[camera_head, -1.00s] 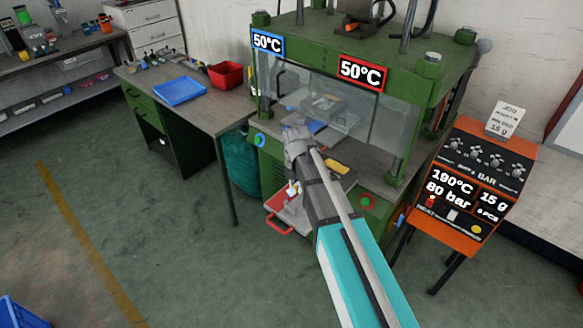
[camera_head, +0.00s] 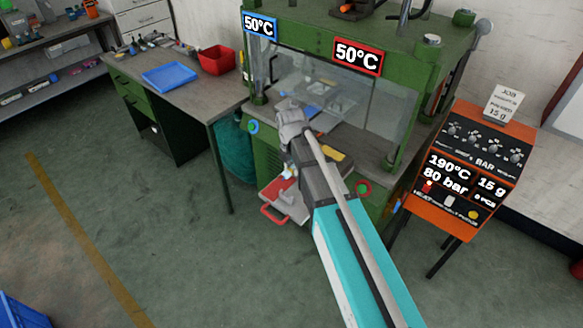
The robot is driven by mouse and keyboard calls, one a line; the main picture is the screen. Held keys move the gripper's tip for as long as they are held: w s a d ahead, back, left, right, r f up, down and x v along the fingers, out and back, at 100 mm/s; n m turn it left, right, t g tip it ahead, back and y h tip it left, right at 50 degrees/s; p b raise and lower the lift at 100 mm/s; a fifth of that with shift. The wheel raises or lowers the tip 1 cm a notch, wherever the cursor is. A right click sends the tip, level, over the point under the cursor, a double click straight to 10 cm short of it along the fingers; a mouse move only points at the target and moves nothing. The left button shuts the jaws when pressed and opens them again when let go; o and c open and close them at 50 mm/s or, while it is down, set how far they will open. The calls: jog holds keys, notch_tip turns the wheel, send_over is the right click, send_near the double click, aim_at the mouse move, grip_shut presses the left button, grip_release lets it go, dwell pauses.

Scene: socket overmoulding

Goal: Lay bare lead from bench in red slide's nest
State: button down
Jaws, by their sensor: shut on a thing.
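The red slide (camera_head: 297,211) sticks out low at the front of the green press, with a red handle (camera_head: 271,213) at its near end. My arm crosses in front of the slide and hides part of it, and I cannot make out its nest. My gripper (camera_head: 288,172) hangs down beside the arm, just above the slide's left part. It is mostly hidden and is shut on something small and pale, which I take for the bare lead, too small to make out.
The green press (camera_head: 400,60) has a clear guard. The bench (camera_head: 205,100) at left carries a blue tray (camera_head: 169,77) and a red bin (camera_head: 216,60). An orange control unit (camera_head: 465,170) stands at right. The floor in front is free.

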jog(key=shift+f+b, duration=3.9)
jog(key=shift+f, duration=0.1)
jog(key=shift+c, duration=1.8)
grip_release()
jog(key=shift+r, duration=0.15)
notch_tip(320, 180, up, 8)
jog(key=p, duration=0.8)
